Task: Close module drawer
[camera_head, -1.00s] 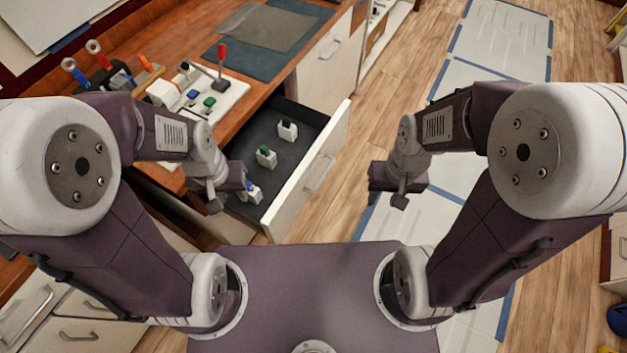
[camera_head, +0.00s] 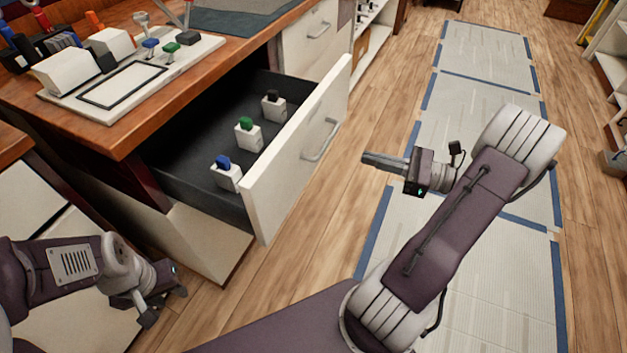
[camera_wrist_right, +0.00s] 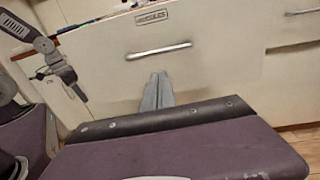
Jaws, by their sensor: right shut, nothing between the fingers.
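The module drawer (camera_head: 290,160) stands pulled out of the wooden bench, with a white front and a dark interior. Its metal handle (camera_head: 322,140) faces right; the handle also shows in the right wrist view (camera_wrist_right: 158,51), below a label plate. Inside stand modules with blue (camera_head: 226,175), green (camera_head: 247,134) and black (camera_head: 273,106) tops. My right gripper (camera_head: 366,160) is shut and empty, to the right of the handle and apart from it, pointing at the drawer front. Its fingers show in the right wrist view (camera_wrist_right: 157,92). My left gripper (camera_head: 167,305) is open and empty, below and left of the drawer.
On the bench top (camera_head: 130,135) lies a white board (camera_head: 110,95) with white blocks and coloured switches. Another closed drawer (camera_head: 318,35) is farther along the cabinet.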

